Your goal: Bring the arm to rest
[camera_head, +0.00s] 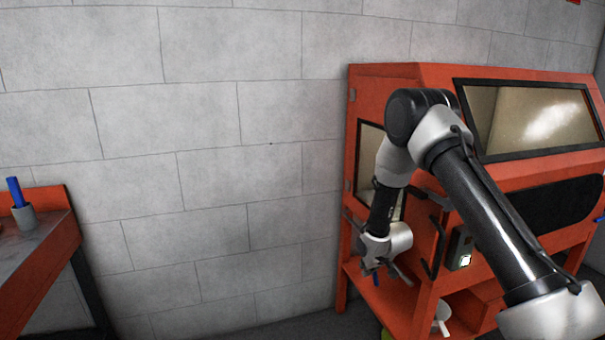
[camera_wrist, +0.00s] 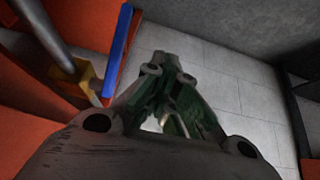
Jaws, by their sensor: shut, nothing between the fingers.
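My arm is raised and bent in front of the orange machine (camera_head: 425,85) in the head view, with its forearm hanging down by the machine's left side. My gripper (camera_wrist: 172,58) fills the lower middle of the wrist view, its dark fingers drawn together at the tips with nothing between them. Behind the fingers are pale tiles. In the head view the gripper's fingers are small and partly hidden near the machine's lower shelf.
A blue bar (camera_wrist: 117,50) and a grey rod stand close left of the fingers in the wrist view. The machine has a dark handle (camera_head: 435,247). An orange bench (camera_head: 62,247) with a blue-handled tool (camera_head: 15,191) stands at far left. Bare wall lies between.

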